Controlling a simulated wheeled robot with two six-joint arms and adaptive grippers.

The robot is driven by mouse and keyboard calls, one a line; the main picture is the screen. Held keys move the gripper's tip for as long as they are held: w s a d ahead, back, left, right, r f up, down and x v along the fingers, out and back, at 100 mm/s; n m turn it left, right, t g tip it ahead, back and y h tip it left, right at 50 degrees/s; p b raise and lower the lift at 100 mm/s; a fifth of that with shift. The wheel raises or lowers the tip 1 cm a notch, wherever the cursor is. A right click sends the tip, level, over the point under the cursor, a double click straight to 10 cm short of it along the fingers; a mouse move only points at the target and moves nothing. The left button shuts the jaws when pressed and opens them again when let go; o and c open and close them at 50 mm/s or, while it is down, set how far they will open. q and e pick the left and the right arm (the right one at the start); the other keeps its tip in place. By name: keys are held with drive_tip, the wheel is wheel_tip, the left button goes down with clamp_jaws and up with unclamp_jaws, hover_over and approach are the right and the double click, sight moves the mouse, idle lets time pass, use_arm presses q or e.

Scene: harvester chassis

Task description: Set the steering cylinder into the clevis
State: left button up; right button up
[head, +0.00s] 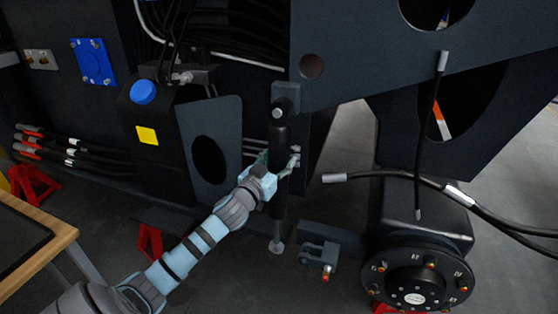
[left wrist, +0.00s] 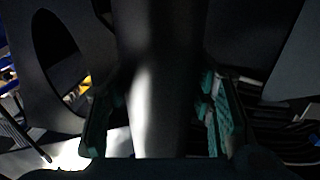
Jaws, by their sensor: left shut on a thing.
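The steering cylinder (head: 278,225) is a dark rod hanging near upright in the head view. Its top end meets a bracket with a pin (head: 281,103) on the chassis, and its lower end is a light metal rod eye (head: 276,247). The clevis (head: 319,256) is a dark two-eared bracket low and to the right of the rod eye, apart from it. My left gripper (head: 268,179) is shut on the cylinder body around mid-length. In the left wrist view the cylinder (left wrist: 153,90) stands between the two green finger pads of the gripper (left wrist: 160,115). My right gripper is not in view.
A wheel hub (head: 414,287) with studs sits at the lower right. Loose black hoses (head: 400,176) with metal ends hang right of the cylinder. A plate with an oval hole (head: 212,130) stands left of the gripper. A wooden-edged table (head: 62,240) is at far left.

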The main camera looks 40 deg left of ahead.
use_arm(q)
drive_tip(key=c, duration=0.3)
clamp_jaws()
drive_tip(key=d+n, duration=0.1)
drive_tip(key=w+d+n, duration=0.1)
drive_tip(key=d, duration=0.1)
drive_tip(key=o, duration=1.3)
unclamp_jaws()
drive_tip(key=o, duration=0.3)
drive_tip(key=shift+r, duration=0.1)
drive_tip(key=shift+o, duration=0.2)
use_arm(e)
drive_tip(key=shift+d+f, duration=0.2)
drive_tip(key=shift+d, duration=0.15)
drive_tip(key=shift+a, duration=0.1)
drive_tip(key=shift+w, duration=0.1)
